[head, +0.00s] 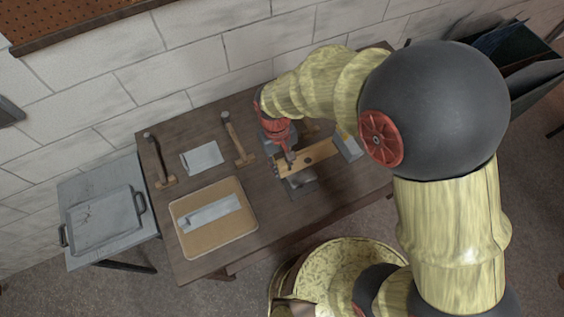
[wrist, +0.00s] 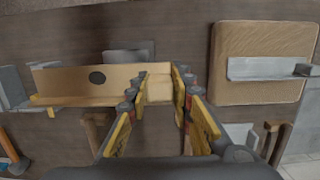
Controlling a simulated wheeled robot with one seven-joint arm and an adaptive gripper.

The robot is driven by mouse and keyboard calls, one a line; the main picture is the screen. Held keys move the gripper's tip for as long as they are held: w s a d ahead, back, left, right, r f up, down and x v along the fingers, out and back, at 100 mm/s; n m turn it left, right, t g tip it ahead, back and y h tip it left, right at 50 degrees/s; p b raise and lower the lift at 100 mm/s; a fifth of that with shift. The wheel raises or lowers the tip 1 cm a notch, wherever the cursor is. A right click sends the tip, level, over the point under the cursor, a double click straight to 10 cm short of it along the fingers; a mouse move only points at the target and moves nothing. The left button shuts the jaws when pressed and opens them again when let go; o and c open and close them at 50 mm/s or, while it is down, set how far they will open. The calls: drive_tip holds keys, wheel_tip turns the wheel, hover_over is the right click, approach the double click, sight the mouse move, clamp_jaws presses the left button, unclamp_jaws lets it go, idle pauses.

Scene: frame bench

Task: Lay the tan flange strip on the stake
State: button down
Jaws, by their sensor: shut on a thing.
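The tan flange strip (head: 318,157), an L-shaped length with a dark round hole, is gripped near one end by my gripper (head: 287,162). In the wrist view the strip (wrist: 70,82) runs left from between the fingers of my gripper (wrist: 162,82). The grey metal stake (head: 302,184) stands on the bench just in front of the strip in the head view. Part of it (wrist: 130,55) shows beyond the strip in the wrist view. I cannot tell whether strip and stake touch.
A grey block (head: 347,146) stands by the strip's far end. A tan board (head: 245,243) with a grey metal strip (head: 210,213) lies at the front left. A side table (head: 75,187) holds a grey tray.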

wheel_tip(320, 180, down, 7)
drive_tip(key=b, duration=0.4)
idle(0.4)
drive_tip(key=shift+f+b, duration=1)
drive_tip(key=shift+f, duration=0.45)
idle(0.4)
drive_tip(key=c, duration=1.6)
unclamp_jaws()
drive_tip(key=shift+o, duration=0.5)
drive_tip(key=r, duration=0.4)
drive_tip(key=w+r, duration=0.1)
drive_tip(key=r, duration=0.3)
drive_tip(key=a+r, duration=0.1)
drive_tip(key=r, duration=0.2)
drive_tip(key=shift+w+r, duration=0.2)
drive_tip(key=shift+r, duration=0.2)
drive_tip(key=shift+f, duration=0.1)
